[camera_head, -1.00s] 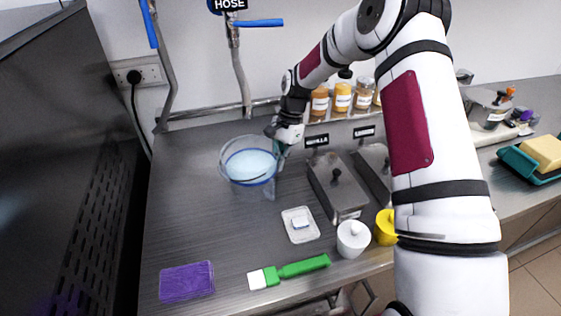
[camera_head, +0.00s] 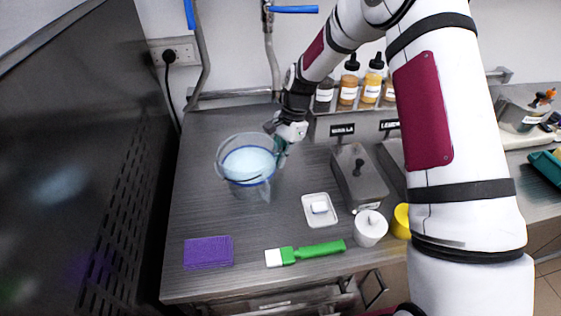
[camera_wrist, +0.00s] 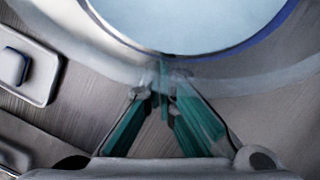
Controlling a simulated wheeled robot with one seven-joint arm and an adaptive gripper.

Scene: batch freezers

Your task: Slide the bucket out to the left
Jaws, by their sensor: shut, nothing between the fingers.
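The bucket (camera_head: 238,187) is clear with a blue ring and pale blue contents. It stands upright on the left part of the steel counter. My gripper (camera_head: 280,152) is low at the bucket's right side, with its green fingers shut and empty. In the wrist view the fingertips (camera_wrist: 162,92) are against or very close to the clear bucket wall (camera_wrist: 225,78); I cannot tell whether they touch. The blue ring and pale contents lie just beyond them.
A dark freezer side (camera_head: 75,170) bounds the counter on the left. A purple sponge (camera_head: 208,252), a green brush (camera_head: 310,250) and a small white tray (camera_head: 320,210) lie in front. A lidded metal container (camera_head: 358,180) stands right. Bare counter lies left of the bucket.

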